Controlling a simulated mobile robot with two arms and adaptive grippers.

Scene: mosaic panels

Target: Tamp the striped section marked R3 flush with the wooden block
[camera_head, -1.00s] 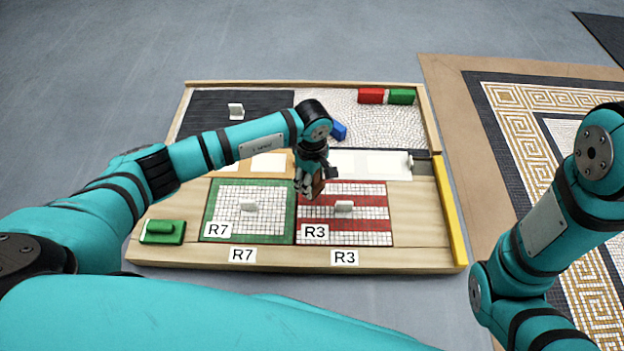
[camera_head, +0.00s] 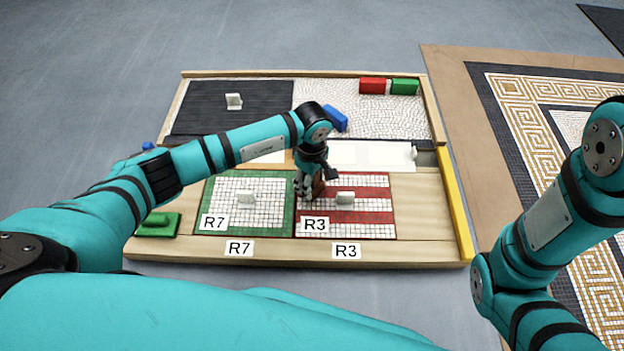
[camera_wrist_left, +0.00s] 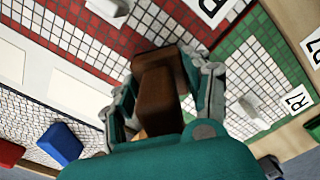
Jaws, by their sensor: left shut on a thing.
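The striped red and white section marked R3 (camera_head: 370,216) lies in the wooden tray, right of the green-bordered section R7 (camera_head: 265,222). A white handle (camera_head: 345,198) stands on R3. My left gripper (camera_head: 311,196) is over the upper left part of R3, near its border with R7. In the left wrist view the gripper (camera_wrist_left: 163,85) is shut on the brown wooden block (camera_wrist_left: 158,90). The block's lower end is at or just above the R3 surface; I cannot tell if it touches. My right arm shows at the right, but its gripper is out of view.
A red block (camera_head: 373,86), a green block (camera_head: 404,87) and a blue block (camera_head: 335,118) lie on the rear white mosaic. A green float (camera_head: 157,224) is at the tray's left. A yellow bar (camera_head: 458,213) lines the right edge.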

